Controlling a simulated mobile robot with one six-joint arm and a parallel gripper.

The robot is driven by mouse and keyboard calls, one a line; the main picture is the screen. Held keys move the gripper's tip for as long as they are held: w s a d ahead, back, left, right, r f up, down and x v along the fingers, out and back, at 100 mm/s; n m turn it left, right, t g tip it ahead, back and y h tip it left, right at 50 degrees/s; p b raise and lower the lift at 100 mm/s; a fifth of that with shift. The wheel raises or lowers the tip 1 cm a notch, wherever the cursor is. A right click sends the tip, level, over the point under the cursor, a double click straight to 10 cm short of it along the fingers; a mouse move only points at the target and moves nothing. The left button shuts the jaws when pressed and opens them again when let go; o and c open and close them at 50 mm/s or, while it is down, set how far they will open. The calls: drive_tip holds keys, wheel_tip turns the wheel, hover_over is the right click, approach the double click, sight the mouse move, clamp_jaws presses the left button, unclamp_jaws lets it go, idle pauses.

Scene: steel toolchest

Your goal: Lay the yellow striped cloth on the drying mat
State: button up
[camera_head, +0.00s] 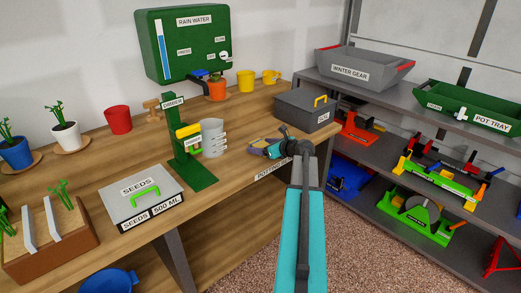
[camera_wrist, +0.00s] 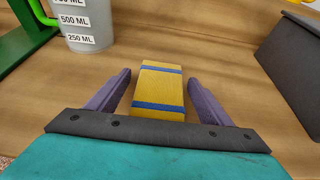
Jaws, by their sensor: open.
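The yellow cloth (camera_wrist: 160,88) with blue stripes looks like a small folded block on the wooden bench in the wrist view. My gripper (camera_wrist: 160,82) is open, with one purple finger on each side of the cloth and a visible gap on both sides. The near end of the cloth meets the dark gripper bar in the picture; I cannot tell if they touch. In the head view my gripper (camera_head: 265,149) is low over the bench near its front edge, and the cloth is mostly hidden there. I cannot make out a drying mat in either view.
A grey measuring cup (camera_wrist: 85,22) stands left of my gripper, beside a green stand (camera_head: 186,160). A dark grey box (camera_head: 303,112) with a yellow handle stands close on the right. A seeds box (camera_head: 142,198) and pots are farther left. Shelves (camera_head: 385,178) stand right of the bench.

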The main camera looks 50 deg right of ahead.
sight(262, 145)
drive_tip(key=c, duration=1.2)
drive_tip(key=shift+r, duration=0.15)
drive_tip(key=shift+r, duration=1.75)
drive_tip(key=s+a, duration=0.2)
drive_tip(key=a, duration=0.1)
drive_tip(key=s+a, duration=0.2)
drive_tip(key=a, duration=0.1)
drive_tip(key=s+a, duration=0.1)
drive_tip(key=a, duration=0.2)
drive_tip(key=shift+s+a+r, duration=0.2)
drive_tip(key=shift+s+r, duration=0.15)
drive_tip(key=shift+s, duration=0.05)
drive_tip(key=s+a+b, duration=0.1)
drive_tip(key=a+b, duration=0.1)
drive_tip(key=shift+s+a+b, duration=0.1)
drive_tip(key=shift+s+b, duration=0.1)
drive_tip(key=shift+b, duration=0.1)
drive_tip(key=shift+w+b, duration=0.2)
drive_tip(key=shift+b, duration=0.75)
